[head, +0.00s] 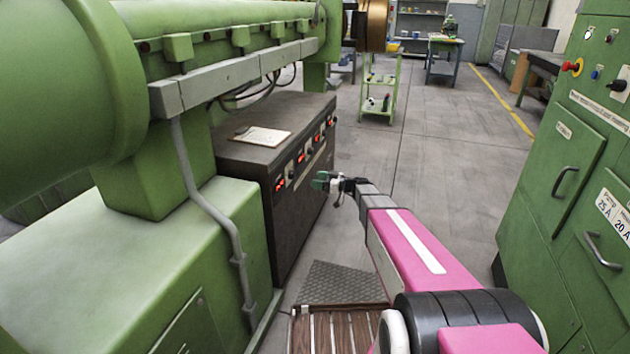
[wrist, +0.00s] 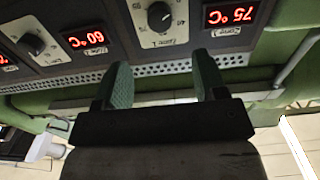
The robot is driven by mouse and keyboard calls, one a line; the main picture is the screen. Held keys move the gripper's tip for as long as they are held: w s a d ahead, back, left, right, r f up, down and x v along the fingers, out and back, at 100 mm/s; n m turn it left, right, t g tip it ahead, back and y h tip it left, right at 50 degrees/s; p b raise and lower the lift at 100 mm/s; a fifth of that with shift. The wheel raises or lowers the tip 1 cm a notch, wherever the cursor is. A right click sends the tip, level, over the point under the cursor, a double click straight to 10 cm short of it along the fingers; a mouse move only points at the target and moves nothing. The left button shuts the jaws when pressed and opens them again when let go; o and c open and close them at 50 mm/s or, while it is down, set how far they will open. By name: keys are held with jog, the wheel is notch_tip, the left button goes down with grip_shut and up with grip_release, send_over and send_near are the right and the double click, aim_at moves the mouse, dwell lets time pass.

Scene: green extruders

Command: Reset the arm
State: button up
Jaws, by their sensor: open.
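My pink arm reaches forward from the lower right in the head view. My gripper (head: 322,181) is at its end, in front of the dark control cabinet's right side. In the wrist view my gripper (wrist: 163,84) shows two green fingers spread apart, with nothing between them. Beyond the fingers is a panel with a black knob (wrist: 159,17) and red displays reading 75 °C (wrist: 230,14) and 60 °C (wrist: 86,39), seen upside down. The gap between the fingers and the panel is hard to judge.
The dark control cabinet (head: 240,151) carries a clipboard (head: 262,136). The green extruder (head: 65,75) fills the left. Green electrical cabinets (head: 555,215) stand at the right. A small green cart (head: 380,90) stands farther back. The grey floor (head: 450,170) between is clear.

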jog(key=s+d+f+m+g+h, duration=0.1)
jog(key=s+f+m+g+h, duration=0.2)
jog(key=s, duration=0.5)
jog(key=s+d+f+m+g+h, duration=0.1)
jog(key=s+f+m+g+h, duration=0.15)
jog(key=s+h, duration=0.45)
jog(key=s+d+f+m+h, duration=0.1)
jog(key=s+d+m+h, duration=0.6)
jog(key=s+d, duration=0.5)
jog(key=s+m, duration=0.1)
jog(key=s, duration=0.2)
jog(key=shift+s+f+m+g, duration=0.15)
jog(key=shift+s+m+g, duration=0.05)
jog(key=shift+m+g, duration=0.15)
